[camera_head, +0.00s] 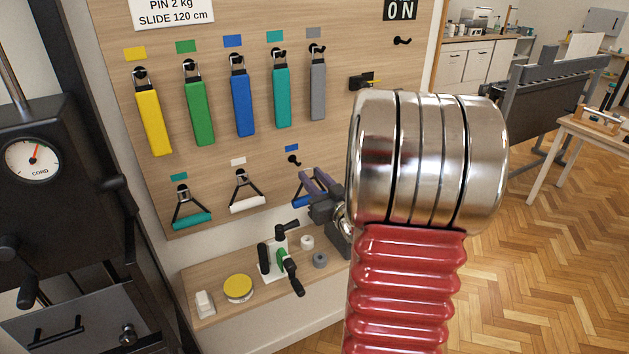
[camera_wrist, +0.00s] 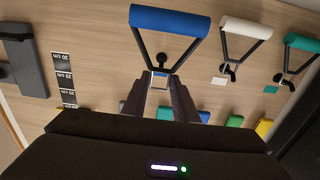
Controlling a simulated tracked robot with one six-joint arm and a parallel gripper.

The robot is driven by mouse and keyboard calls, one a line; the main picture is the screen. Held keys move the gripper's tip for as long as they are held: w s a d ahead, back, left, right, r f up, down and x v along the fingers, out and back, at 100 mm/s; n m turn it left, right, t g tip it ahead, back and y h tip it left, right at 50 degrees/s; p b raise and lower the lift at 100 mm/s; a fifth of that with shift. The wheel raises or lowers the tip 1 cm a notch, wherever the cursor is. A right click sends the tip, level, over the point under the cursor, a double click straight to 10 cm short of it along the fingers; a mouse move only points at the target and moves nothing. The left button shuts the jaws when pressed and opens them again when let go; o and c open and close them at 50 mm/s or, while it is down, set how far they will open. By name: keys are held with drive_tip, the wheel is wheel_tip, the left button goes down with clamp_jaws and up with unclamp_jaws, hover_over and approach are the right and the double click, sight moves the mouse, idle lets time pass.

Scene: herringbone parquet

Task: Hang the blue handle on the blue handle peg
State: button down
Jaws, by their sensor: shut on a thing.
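The blue handle (camera_head: 303,201) has a blue bar with two black side straps meeting at a small pale loop. My gripper (camera_head: 312,182) is shut on it near that loop, in front of the board. In the wrist view the picture is upside down: the blue bar (camera_wrist: 170,20) is at the top, and my fingertips (camera_wrist: 160,76) close at the loop. The blue handle peg (camera_head: 293,160), black, is under a small blue label (camera_head: 291,148). Its round end (camera_wrist: 162,58) shows between the straps in the wrist view. I cannot tell whether the loop touches the peg.
The teal handle (camera_head: 190,220) and white handle (camera_head: 247,203) hang to the left. Several coloured straps hang in the row above. A shelf (camera_head: 215,310) below holds small parts. My red and chrome arm covers the right of the board in the head view.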

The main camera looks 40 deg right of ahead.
drive_tip(key=shift+x, duration=1.35)
drive_tip(key=shift+x, duration=2.1)
idle(1.4)
drive_tip(key=shift+w+d+f, duration=0.1)
drive_tip(key=shift+w+f, duration=0.55)
drive_tip(key=shift+f, duration=0.1)
idle(1.2)
drive_tip(key=shift+f, duration=0.15)
idle(0.6)
drive_tip(key=c, duration=1.3)
unclamp_jaws()
drive_tip(key=shift+c, duration=0.2)
